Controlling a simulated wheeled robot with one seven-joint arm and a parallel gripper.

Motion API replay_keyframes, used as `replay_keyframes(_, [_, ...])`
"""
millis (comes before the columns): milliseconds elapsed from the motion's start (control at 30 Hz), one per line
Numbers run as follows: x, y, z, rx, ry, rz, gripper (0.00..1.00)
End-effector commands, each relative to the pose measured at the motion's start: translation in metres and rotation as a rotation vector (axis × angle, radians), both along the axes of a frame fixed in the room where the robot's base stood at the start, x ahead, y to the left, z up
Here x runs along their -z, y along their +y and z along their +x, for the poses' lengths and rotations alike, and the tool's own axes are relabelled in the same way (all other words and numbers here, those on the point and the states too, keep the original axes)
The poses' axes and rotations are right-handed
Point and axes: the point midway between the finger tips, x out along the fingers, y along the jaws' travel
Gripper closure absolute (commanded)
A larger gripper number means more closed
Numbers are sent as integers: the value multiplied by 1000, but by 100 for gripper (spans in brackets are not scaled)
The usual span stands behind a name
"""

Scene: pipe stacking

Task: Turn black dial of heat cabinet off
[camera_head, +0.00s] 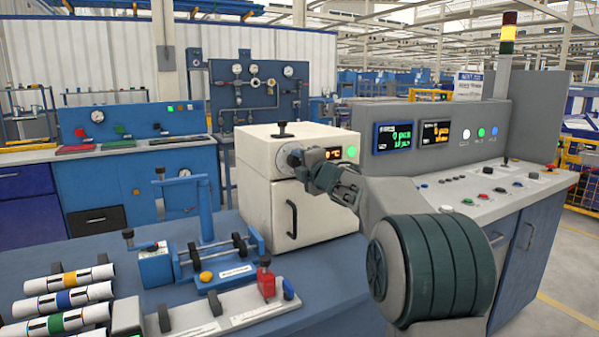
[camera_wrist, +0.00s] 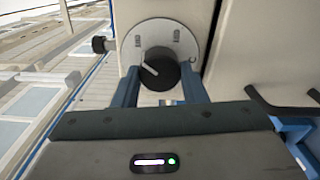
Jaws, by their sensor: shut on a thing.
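The heat cabinet (camera_head: 268,209) is a cream box on the blue bench, with a door and a dark handle below. Its black dial (camera_wrist: 160,70) has a white pointer line and sits on a round silver plate (camera_wrist: 141,40) in the wrist view. In the head view the round plate (camera_head: 291,157) shows at the upper front, with the dial mostly hidden by my gripper. My gripper (camera_wrist: 160,88) has one blue finger on each side of the dial and is shut on it. The cabinet's small display (camera_head: 334,153) shows orange digits beside a lit green light (camera_head: 351,151).
A blue clamp fixture (camera_head: 215,262) and several banded pipes (camera_head: 68,299) lie on the bench to the left. A grey control console (camera_head: 440,150) stands to the right, behind my arm. A black knob (camera_head: 282,130) stands on the cabinet's top.

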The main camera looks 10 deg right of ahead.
Motion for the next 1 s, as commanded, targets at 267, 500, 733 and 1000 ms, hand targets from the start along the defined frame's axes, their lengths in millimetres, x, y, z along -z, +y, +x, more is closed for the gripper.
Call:
replay_keyframes(267, [5,0,0,-1,-80,-251,84])
replay_keyframes(500, [5,0,0,-1,-152,-469,84])
replay_keyframes(733, [5,0,0,-1,-219,-676,84])
replay_keyframes(1000, [6,-1,1,-2,-297,-921,84])
